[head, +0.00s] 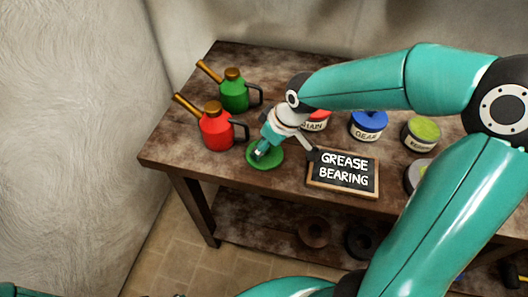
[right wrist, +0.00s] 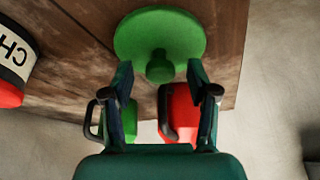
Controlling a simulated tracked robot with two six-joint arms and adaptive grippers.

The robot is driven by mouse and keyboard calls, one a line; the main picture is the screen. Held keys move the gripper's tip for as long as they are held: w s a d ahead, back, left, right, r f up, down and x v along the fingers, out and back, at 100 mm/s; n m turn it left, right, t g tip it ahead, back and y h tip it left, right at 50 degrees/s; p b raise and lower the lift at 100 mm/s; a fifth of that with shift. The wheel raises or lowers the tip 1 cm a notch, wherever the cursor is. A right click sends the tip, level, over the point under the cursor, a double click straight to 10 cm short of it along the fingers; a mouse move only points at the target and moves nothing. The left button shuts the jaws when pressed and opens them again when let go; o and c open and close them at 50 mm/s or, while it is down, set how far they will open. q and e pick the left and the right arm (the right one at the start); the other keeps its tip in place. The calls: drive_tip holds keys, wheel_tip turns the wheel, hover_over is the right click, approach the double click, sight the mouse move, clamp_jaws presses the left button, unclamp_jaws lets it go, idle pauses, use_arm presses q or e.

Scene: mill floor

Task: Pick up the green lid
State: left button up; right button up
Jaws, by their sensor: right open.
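In the right wrist view this gripper (right wrist: 160,74) is open, with one finger on each side of the knob and a gap between. I cannot tell whether the fingertips are level with the knob. My left gripper is out of view.
A red oil can (head: 216,131) and a green oil can (head: 234,93) stand left of the lid. A sign reading "GREASE BEARING" (head: 343,172) is to its right. Behind are a blue-topped tin (head: 368,124), a green-topped tin (head: 421,132) and a partly hidden red-topped tin (head: 317,122).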

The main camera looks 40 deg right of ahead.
drive_tip(key=shift+w+f, duration=0.2)
drive_tip(key=shift+f, duration=0.35)
drive_tip(key=shift+a, duration=0.1)
clamp_jaws()
